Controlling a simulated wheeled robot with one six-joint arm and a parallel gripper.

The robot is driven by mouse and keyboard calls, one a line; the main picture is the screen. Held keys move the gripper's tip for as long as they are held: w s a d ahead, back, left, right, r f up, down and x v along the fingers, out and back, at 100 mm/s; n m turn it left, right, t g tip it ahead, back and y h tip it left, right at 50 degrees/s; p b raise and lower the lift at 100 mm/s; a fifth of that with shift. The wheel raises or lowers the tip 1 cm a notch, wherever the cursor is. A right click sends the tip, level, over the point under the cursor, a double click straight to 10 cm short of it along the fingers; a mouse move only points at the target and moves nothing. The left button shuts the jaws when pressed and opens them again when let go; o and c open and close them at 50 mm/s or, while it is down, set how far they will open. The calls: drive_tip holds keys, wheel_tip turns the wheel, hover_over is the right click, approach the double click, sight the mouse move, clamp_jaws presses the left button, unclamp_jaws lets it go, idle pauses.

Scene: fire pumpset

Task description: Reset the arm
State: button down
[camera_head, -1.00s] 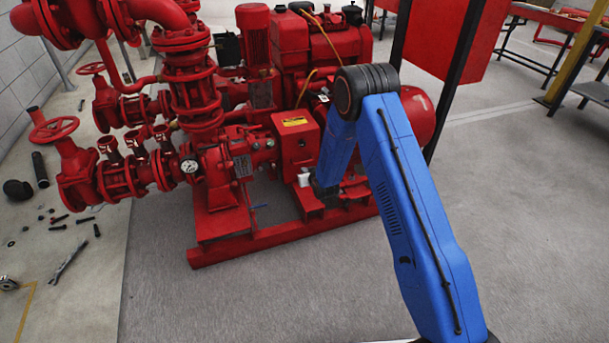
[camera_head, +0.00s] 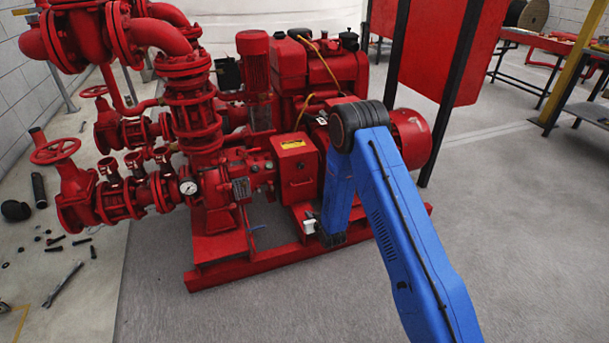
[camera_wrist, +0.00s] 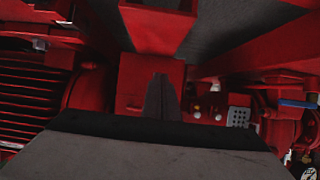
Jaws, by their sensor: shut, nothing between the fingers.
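My blue arm crosses the right middle of the head view, bent at a dark elbow, with the forearm hanging down in front of the red pumpset (camera_head: 225,263). Its wrist end is low, near the pumpset's base frame. I cannot make out the fingers in the head view. In the wrist view my gripper (camera_wrist: 160,97) shows as two dark fingers pressed together, with nothing between them. Red pump parts (camera_wrist: 133,90) fill the space beyond it. I cannot tell how close they are to the fingertips.
Red pipes and valves with a handwheel (camera_head: 55,151) stand at the left. Loose dark tools (camera_head: 62,284) lie on the floor there. A red panel (camera_head: 440,45) on black posts stands behind the arm. Grey floor in front and at the right is clear.

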drive_tip(key=s+d+r+g+h, duration=0.1)
drive_tip(key=s+d+r, duration=0.15)
drive_tip(key=r, duration=0.65)
drive_tip(key=s+d+r+m+g, duration=0.15)
drive_tip(key=d+r, duration=0.25)
drive_tip(key=r, duration=0.5)
drive_tip(key=s+d+r+h, duration=0.1)
drive_tip(key=s+d+r, duration=0.15)
drive_tip(key=r, duration=0.65)
drive_tip(key=s+d+r+g+h, duration=0.1)
drive_tip(key=s+d+r, duration=0.3)
drive_tip(key=s+r, duration=0.35)
drive_tip(key=s+d+r+g, duration=0.1)
drive_tip(key=s+d+r, duration=0.3)
drive_tip(key=s+r, duration=0.4)
drive_tip(key=s+d+r+m+g, duration=0.1)
drive_tip(key=s+d+r, duration=0.1)
drive_tip(key=s, duration=1.4)
drive_tip(key=s+d+r+m+g+h, duration=0.1)
drive_tip(key=s+d, duration=0.3)
drive_tip(key=s, duration=1.3)
drive_tip(key=shift+s+r+g, duration=0.2)
drive_tip(key=shift+r+g, duration=0.25)
drive_tip(key=shift+r, duration=0.4)
drive_tip(key=shift+d, duration=0.1)
